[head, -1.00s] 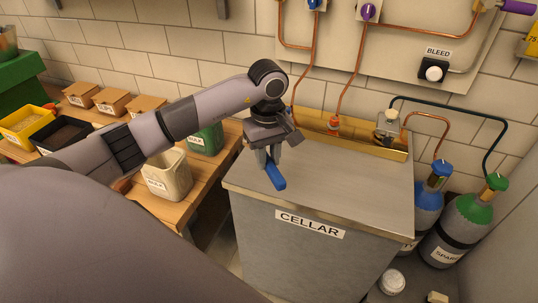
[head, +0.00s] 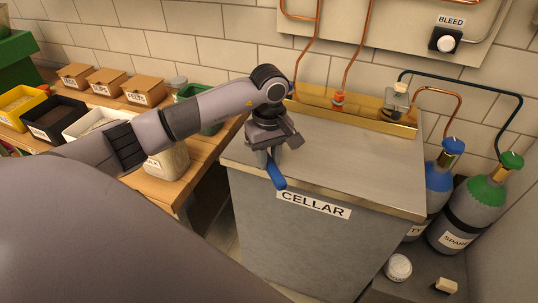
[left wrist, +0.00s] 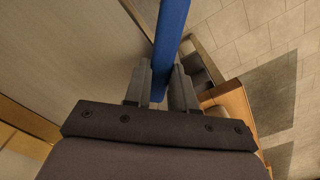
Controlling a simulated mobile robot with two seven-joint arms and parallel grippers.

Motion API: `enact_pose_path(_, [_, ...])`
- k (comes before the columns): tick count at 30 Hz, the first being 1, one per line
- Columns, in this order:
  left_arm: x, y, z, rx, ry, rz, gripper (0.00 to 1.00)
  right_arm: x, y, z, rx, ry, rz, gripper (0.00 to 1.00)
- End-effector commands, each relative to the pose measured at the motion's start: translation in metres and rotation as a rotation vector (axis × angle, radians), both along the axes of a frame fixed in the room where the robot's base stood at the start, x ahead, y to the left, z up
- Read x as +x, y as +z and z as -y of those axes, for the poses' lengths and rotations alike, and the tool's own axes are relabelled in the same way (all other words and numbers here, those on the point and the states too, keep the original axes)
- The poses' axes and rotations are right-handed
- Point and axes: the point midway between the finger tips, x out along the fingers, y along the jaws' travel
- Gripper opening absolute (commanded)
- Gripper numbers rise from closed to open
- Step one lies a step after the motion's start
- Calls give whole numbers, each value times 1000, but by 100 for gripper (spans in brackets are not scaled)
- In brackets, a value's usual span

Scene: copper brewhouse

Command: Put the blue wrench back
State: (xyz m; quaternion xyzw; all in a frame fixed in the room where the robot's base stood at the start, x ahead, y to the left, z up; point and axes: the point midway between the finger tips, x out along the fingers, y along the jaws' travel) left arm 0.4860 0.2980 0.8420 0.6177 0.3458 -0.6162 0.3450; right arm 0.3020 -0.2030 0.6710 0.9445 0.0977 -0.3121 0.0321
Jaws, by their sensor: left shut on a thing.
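My left gripper (head: 268,154) points down over the left front part of the grey cabinet top (head: 330,160) marked CELLAR. It is shut on the blue wrench (head: 277,173), whose blue length sticks out below the fingers and overlaps the cabinet's front edge in the head view. I cannot tell whether the wrench touches the cabinet. In the left wrist view the wrench (left wrist: 171,35) runs up from between the two fingers (left wrist: 160,82). My right gripper is not in view.
Blue (head: 440,180) and green-topped (head: 485,195) gas cylinders stand at right. A wooden bench (head: 190,170) with bins and boxes is at left. Most of the cabinet top is clear.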

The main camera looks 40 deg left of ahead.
Motion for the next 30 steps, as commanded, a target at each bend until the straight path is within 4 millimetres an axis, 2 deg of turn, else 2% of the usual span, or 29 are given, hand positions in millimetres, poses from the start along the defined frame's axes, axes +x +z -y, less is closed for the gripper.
enact_pose_path(21, [0, -4, 0, 0, 1, 1, 0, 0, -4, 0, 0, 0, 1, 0])
enact_pose_path(22, [0, -3, 0, 0, 1, 1, 31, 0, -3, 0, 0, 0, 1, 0])
enact_pose_path(30, [0, -3, 0, 0, 1, 0, 31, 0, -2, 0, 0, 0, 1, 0])
